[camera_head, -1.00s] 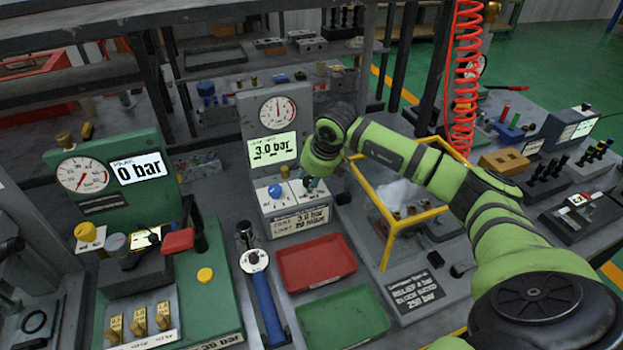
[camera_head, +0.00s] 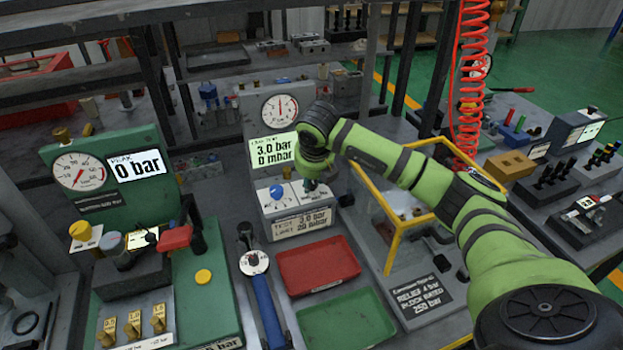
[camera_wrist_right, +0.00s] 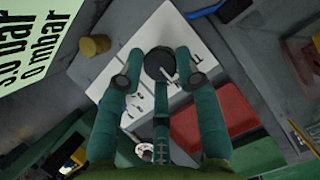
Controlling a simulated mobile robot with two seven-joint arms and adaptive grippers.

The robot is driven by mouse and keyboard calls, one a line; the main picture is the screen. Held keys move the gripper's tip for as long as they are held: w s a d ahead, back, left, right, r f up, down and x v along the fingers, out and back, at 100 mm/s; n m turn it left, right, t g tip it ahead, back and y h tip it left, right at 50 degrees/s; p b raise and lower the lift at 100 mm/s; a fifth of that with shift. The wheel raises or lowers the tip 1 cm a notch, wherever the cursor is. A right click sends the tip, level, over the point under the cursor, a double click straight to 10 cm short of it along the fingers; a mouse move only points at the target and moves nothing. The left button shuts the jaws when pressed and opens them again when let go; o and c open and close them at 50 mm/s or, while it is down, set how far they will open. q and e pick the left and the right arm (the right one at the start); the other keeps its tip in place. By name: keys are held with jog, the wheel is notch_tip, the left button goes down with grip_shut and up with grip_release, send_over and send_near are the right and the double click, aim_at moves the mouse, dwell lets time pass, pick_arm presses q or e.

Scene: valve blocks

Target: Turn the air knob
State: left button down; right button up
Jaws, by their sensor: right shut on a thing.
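The leak test unit (camera_head: 262,112) stands upright at the centre, with a round gauge and a lit display reading 3.0 bar and 0 mbar. Its sloped white panel carries a blue knob (camera_head: 276,193) at the left. My right gripper (camera_head: 311,186) reaches down at the panel's right side. In the right wrist view, a round dark knob (camera_wrist_right: 159,63) with a white pointer sits between the teal fingertips of my right gripper (camera_wrist_right: 160,72), which is shut on it. My left gripper is in neither view.
A red tray (camera_head: 317,287) and a green tray (camera_head: 303,345) lie in front. A blue-handled tool (camera_head: 266,310) lies left of them. A yellow-framed guard (camera_head: 389,238) stands close right of my gripper. A green gauge station (camera_head: 120,168) stands at the left.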

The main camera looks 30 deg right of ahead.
jog(key=shift+d+r, duration=0.1)
jog(key=shift+d, duration=0.05)
jog(key=o, duration=1.1)
jog(key=v, duration=1.2)
jog(key=shift+w, duration=0.1)
